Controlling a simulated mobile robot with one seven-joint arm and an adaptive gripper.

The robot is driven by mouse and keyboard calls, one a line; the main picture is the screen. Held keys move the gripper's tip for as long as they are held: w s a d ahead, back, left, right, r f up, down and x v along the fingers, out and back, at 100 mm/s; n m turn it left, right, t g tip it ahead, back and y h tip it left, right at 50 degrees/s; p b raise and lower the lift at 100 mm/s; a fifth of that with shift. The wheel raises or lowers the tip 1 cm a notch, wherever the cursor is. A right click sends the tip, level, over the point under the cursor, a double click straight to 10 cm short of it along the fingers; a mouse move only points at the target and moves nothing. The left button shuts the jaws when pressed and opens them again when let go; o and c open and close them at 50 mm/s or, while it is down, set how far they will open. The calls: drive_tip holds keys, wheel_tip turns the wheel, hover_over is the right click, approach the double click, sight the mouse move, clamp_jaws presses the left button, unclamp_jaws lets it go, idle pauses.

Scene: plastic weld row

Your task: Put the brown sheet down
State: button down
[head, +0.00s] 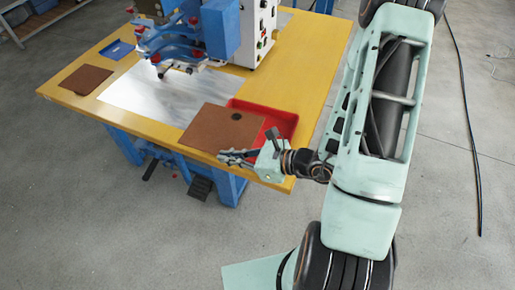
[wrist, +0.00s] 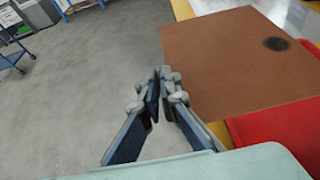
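A brown sheet (head: 222,130) with a dark round mark lies across the left part of a red tray (head: 284,124) and over the yellow table's front edge area. The sheet fills the upper right of the wrist view (wrist: 235,70). My gripper (head: 222,157) is at the sheet's front edge. In the wrist view, its fingertips (wrist: 164,74) are close together beside the sheet's left edge, with the right finger overlapping that edge in the picture. I see no sheet between the fingers. Whether the finger touches the sheet is unclear.
The yellow table (head: 318,75) carries a blue welding machine (head: 185,35), a silver plate (head: 150,98), another brown sheet (head: 86,79) and a small blue tray (head: 117,49). A foot pedal (head: 200,188) is on the floor below. The floor in front is clear.

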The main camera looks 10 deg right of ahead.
drive_tip(key=shift+w+d+f+b, duration=0.5)
drive_tip(key=shift+d+f+b, duration=0.35)
drive_tip(key=shift+b, duration=2.7)
drive_tip(key=w+d+f+b, duration=0.2)
drive_tip(key=d, duration=0.1)
drive_tip(key=w+d+f+b, duration=0.2)
drive_tip(key=d+f, duration=0.1)
drive_tip(key=w+d+f+b, duration=0.1)
drive_tip(key=d+f+b, duration=0.1)
drive_tip(key=d, duration=0.1)
drive_tip(key=shift+w+f, duration=0.15)
drive_tip(key=shift+w, duration=0.25)
drive_tip(key=shift+w+d+f+b, duration=0.15)
drive_tip(key=shift+d+f+b, duration=0.15)
drive_tip(key=shift+d+f, duration=0.1)
drive_tip(key=shift+w+f+b, duration=0.1)
drive_tip(key=shift+f+b, duration=1.05)
drive_tip(key=shift+f, duration=0.4)
drive_tip(key=shift+f, duration=0.2)
drive_tip(key=c, duration=2.4)
unclamp_jaws()
